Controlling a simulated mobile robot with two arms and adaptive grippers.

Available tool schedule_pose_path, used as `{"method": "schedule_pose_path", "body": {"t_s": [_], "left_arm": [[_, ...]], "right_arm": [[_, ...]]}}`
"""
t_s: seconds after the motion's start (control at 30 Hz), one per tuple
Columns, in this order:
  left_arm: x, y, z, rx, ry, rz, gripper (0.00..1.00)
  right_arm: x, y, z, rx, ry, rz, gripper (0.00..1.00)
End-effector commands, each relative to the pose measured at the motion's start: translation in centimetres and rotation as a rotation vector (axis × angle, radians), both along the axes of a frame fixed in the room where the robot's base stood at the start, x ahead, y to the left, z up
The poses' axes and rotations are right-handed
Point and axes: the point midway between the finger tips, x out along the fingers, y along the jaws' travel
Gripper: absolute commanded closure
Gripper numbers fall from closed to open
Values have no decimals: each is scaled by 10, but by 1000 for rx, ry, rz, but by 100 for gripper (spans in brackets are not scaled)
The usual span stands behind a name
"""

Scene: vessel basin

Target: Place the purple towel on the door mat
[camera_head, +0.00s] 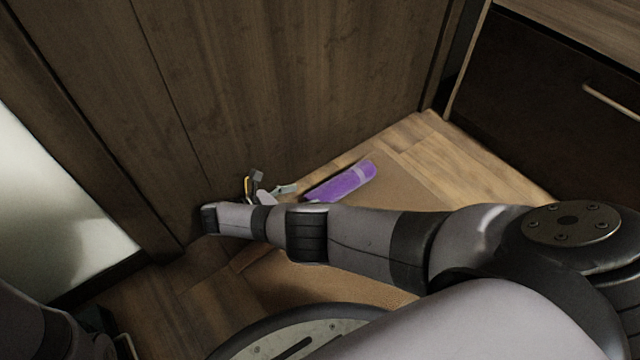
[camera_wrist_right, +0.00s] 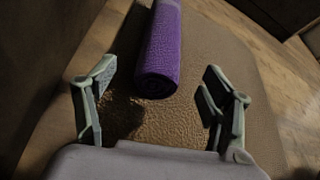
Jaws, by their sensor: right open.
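The purple towel (camera_head: 342,183) is rolled up and lies on the brown door mat (camera_head: 315,283), near the wooden door panel. In the right wrist view the towel (camera_wrist_right: 160,50) points lengthwise away from me, its near rolled end between the fingertips. The textured mat (camera_wrist_right: 225,50) spreads beneath it. My right gripper (camera_head: 270,187) is open, with its fingers apart on either side of the towel's near end (camera_wrist_right: 158,78) and not closed on it. My right arm hides part of the mat in the head view. My left gripper does not show.
A tall wooden door panel (camera_head: 270,80) stands right behind the mat. A dark drawer cabinet (camera_head: 560,110) with a metal handle is at right. A pale panel (camera_head: 50,190) stands at left. Bare wooden floor (camera_head: 450,150) shows between mat and cabinet.

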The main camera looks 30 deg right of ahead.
Motion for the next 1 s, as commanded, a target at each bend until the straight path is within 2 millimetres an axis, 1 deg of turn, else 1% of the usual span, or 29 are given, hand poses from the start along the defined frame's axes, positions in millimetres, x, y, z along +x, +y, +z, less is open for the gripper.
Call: {"method": "schedule_pose_path", "body": {"t_s": [0.03,0.1,0.2,0.3,1.0], "left_arm": [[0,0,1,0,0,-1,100],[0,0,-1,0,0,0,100],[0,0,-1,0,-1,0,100],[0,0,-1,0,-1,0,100],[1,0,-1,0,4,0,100]], "right_arm": [[0,8,3,0,1,0,26],[0,16,5,0,0,0,26],[0,23,8,0,0,-1,26],[0,26,10,0,0,-1,26],[0,26,10,0,1,-1,26]]}}
